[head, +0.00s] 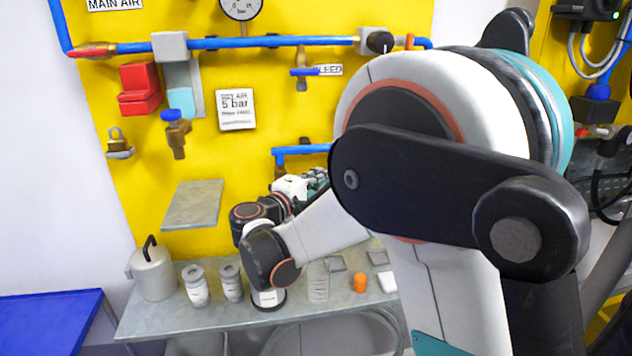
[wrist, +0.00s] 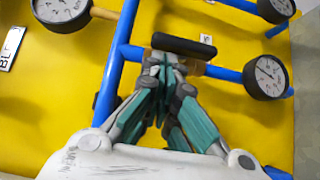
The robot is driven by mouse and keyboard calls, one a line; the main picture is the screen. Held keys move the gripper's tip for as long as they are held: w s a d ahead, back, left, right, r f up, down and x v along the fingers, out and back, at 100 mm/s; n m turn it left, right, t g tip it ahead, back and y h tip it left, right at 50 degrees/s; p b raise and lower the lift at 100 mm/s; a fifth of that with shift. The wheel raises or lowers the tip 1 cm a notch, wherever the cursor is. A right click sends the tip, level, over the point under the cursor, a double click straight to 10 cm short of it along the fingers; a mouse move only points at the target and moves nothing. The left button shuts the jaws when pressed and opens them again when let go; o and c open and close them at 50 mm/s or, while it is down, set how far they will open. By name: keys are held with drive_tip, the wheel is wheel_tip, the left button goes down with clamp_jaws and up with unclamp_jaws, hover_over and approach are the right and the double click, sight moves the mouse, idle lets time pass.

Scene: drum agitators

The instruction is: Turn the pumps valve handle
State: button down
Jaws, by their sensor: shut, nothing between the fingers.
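In the wrist view a black bar-shaped valve handle (wrist: 188,45) lies across a blue pipe, with a brass valve body (wrist: 197,68) partly showing behind it. My gripper (wrist: 166,62) is shut and empty. Its fingertips are right at the left half of the handle, just below it in the picture; I cannot tell whether they touch it. In the head view my gripper (head: 316,180) shows small in front of the yellow panel, to the left of my big arm links. The black handle is not visible there, as my arm covers that part of the panel.
In the wrist view blue pipes (wrist: 122,52) and round gauges (wrist: 265,77) surround the handle. In the head view a grey bench (head: 135,318) with canisters (head: 196,286) stands below the panel. A grey plate (head: 193,205) juts out left of my gripper.

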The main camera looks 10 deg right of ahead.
drive_tip(key=shift+d+r+p, duration=0.15)
drive_tip(key=shift+r+p, duration=0.25)
drive_tip(key=shift+p, duration=0.45)
idle(0.3)
drive_tip(key=d+m+g+y+p, duration=0.1)
drive_tip(key=m+y+p, duration=0.1)
drive_tip(key=p, duration=0.1)
drive_tip(key=d+r+m+g+y+p, duration=0.1)
drive_tip(key=m+y+p, duration=0.1)
drive_tip(key=y+p, duration=0.1)
drive_tip(key=d+r+m+g+y+p, duration=0.1)
drive_tip(key=m+y+p, duration=0.1)
drive_tip(key=p, duration=0.1)
drive_tip(key=shift+d+r+y, duration=0.25)
drive_tip(key=shift+d+y, duration=0.1)
drive_tip(key=shift+y, duration=0.05)
drive_tip(key=d+m+y, duration=0.1)
drive_tip(key=d+y+p, duration=0.1)
drive_tip(key=shift+f+m+g+y, duration=0.15)
drive_tip(key=shift+m+g+y, duration=0.15)
drive_tip(key=shift+m+y, duration=0.1)
idle(0.4)
drive_tip(key=shift+d+f, duration=0.15)
drive_tip(key=shift+d, duration=0.25)
idle(0.9)
drive_tip(key=shift+s+p, duration=0.1)
drive_tip(key=shift+p, duration=0.2)
